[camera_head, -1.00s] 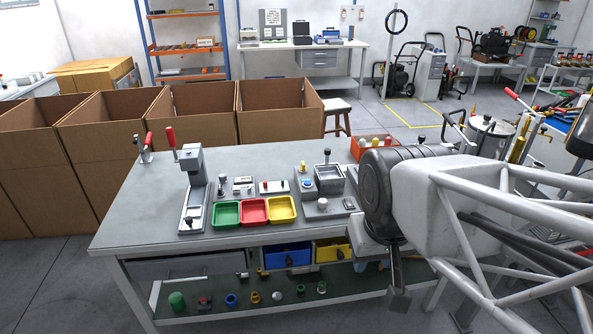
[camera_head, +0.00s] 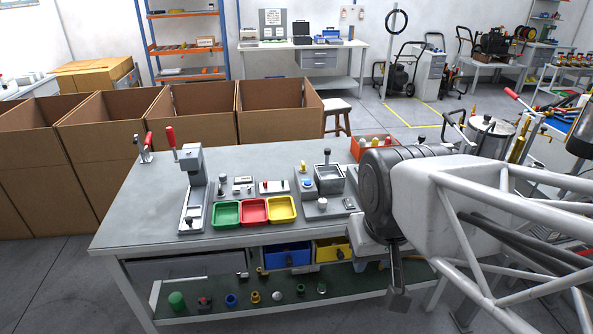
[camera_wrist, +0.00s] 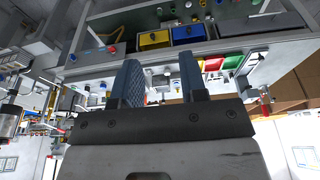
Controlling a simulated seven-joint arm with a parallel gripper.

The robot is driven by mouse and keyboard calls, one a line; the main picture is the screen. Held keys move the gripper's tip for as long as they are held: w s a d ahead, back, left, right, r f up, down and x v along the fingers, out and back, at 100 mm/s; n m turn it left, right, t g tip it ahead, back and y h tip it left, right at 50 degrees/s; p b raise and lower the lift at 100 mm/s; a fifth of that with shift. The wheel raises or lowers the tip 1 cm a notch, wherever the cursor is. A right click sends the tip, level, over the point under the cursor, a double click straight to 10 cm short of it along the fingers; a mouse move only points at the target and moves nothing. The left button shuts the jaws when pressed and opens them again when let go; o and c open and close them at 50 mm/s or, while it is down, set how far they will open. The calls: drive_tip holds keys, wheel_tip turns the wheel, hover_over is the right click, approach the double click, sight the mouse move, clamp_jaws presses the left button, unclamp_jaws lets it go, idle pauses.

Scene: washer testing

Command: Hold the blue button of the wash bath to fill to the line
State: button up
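The wash bath (camera_head: 329,184) is a small grey open basin on the bench, right of the coloured trays in the head view. A blue button (camera_head: 307,184) sits at its left side, below a yellow-topped part. I cannot tell the water level or the fill line at this size. My gripper (camera_wrist: 161,82) shows in the wrist view with two blue ridged fingers apart and nothing between them. It is clear of the bath, on the near side of the bench. My arm covers the bench's right part in the head view.
Green (camera_head: 227,214), red (camera_head: 254,212) and yellow (camera_head: 282,209) trays lie left of the bath. An orange bin (camera_head: 371,148) is behind. The bench top (camera_head: 140,205) is bare at the left.

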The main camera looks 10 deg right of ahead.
clamp_jaws()
idle(0.3)
idle(1.6)
